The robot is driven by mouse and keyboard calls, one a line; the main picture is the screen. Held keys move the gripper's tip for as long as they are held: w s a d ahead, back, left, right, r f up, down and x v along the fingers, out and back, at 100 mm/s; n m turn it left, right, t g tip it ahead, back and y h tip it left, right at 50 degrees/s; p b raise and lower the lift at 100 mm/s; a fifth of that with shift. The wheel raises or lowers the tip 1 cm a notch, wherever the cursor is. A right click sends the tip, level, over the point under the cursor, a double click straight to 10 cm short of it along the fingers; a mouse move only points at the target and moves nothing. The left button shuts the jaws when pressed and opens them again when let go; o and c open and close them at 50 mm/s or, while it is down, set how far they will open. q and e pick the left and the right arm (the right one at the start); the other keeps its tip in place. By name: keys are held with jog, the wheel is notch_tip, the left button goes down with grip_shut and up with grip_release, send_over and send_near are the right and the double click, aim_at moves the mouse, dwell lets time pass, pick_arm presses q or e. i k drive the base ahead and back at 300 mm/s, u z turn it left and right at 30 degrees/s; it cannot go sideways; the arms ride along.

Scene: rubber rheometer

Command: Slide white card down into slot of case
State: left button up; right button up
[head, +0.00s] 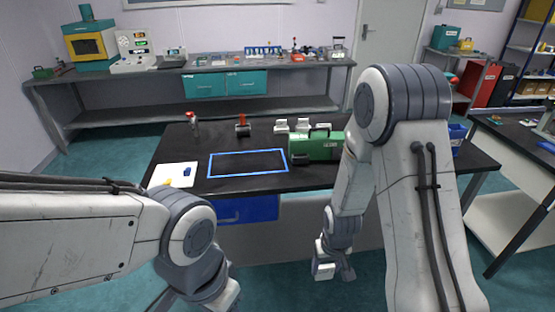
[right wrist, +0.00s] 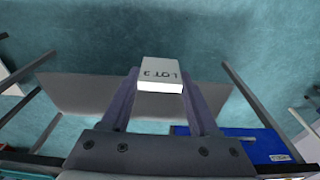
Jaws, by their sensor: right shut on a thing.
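The white card (right wrist: 160,70) is held between the two fingers of my right gripper (right wrist: 160,92) in the right wrist view, with lettering that reads upside down. In the head view my right gripper (head: 335,268) hangs low in front of the table, over the floor, apart from the case. The green case (head: 316,147) stands at the table's right part, partly behind my right arm. Its slot is too small to make out. My left arm comes in from the left and its fingers are out of view.
The dark table (head: 220,132) carries a blue-framed mat (head: 212,176), a white sheet (head: 173,175) at the left, and small white items (head: 281,127) behind the case. A blue drawer (head: 247,209) lies under the front edge. A back bench (head: 120,90) holds instruments.

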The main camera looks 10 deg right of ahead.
aim_at(300, 161)
jog(key=i, duration=0.95)
jog(key=z, duration=0.05)
